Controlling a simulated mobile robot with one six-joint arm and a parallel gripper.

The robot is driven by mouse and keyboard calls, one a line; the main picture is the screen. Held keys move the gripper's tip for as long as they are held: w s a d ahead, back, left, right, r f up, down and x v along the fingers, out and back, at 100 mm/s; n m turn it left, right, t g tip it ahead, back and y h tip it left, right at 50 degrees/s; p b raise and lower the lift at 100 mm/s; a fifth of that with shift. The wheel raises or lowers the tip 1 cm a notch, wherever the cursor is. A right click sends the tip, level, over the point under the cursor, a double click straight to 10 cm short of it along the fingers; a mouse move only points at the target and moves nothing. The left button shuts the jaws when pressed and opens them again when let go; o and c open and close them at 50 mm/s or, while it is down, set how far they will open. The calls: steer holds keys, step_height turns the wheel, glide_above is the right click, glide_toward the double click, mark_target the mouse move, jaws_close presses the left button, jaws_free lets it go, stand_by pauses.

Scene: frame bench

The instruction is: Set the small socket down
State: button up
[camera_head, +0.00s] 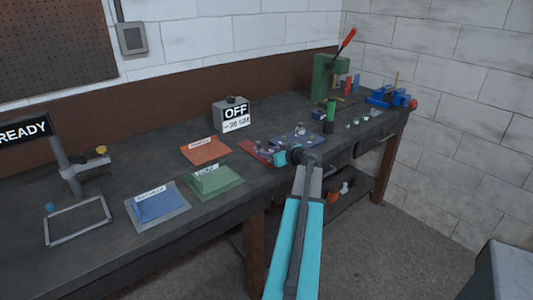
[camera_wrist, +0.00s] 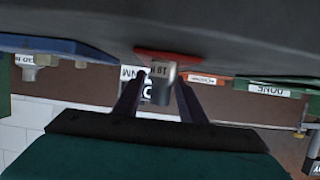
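The small socket (camera_wrist: 163,70) is a short grey cylinder with printed marks. In the wrist view, which appears upside down, it sits between the fingertips of my gripper (camera_wrist: 161,82), with a finger close on each side. It looks held there. Its lower end meets or nearly meets a red pad (camera_wrist: 173,57) on the bench; contact is hard to tell. In the head view my gripper (camera_head: 282,157) is low over the bench, beside the red pad (camera_head: 254,153). The socket cannot be told apart there.
A blue tray (camera_head: 288,142) with small metal parts lies just behind my gripper. A green mat (camera_head: 214,182), an orange mat (camera_head: 205,150) and a blue mat (camera_head: 158,206) lie left. A grey box reading OFF (camera_head: 232,114) stands behind. A green press (camera_head: 328,82) stands farther right.

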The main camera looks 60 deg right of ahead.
steer(key=b+v, duration=0.2)
steer(key=v, duration=0.8)
steer(key=shift+s+a+r, duration=0.1)
steer(key=shift+s+r, duration=0.05)
steer(key=shift+s, duration=0.15)
steer(key=shift+s, duration=0.1)
stand_by(0.3)
